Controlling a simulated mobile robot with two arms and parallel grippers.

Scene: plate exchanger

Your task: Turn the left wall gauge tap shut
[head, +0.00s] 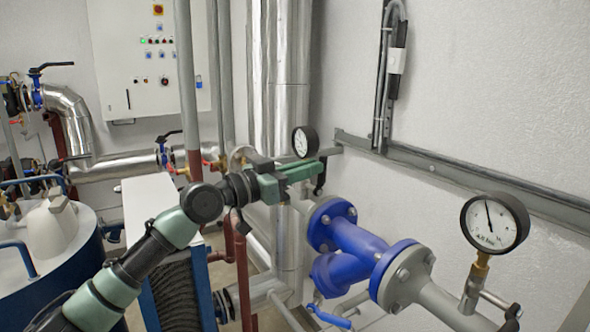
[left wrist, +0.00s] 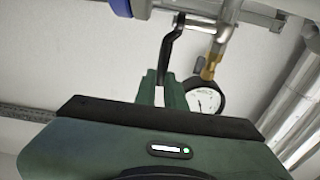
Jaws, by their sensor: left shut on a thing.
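The left wall gauge (head: 305,142) has a white dial and black rim and stands by the wall behind my left gripper. It also shows in the left wrist view (left wrist: 206,98), under a brass fitting (left wrist: 213,62). The tap's black lever (left wrist: 170,50) runs from the pipe down to the green fingers of my left gripper (left wrist: 163,90), which is shut on its end. In the head view the black lever (head: 320,180) shows just past the fingertips of my left gripper (head: 316,165). The gripped end is hidden between the fingers. My right gripper is not in view.
A second gauge (head: 495,222) stands at the right on a brass stem. Blue flanged piping (head: 350,245) lies below and right of my left gripper. A tall silver duct (head: 280,80) rises behind the arm. A grey wall rail (head: 440,168) runs to the right.

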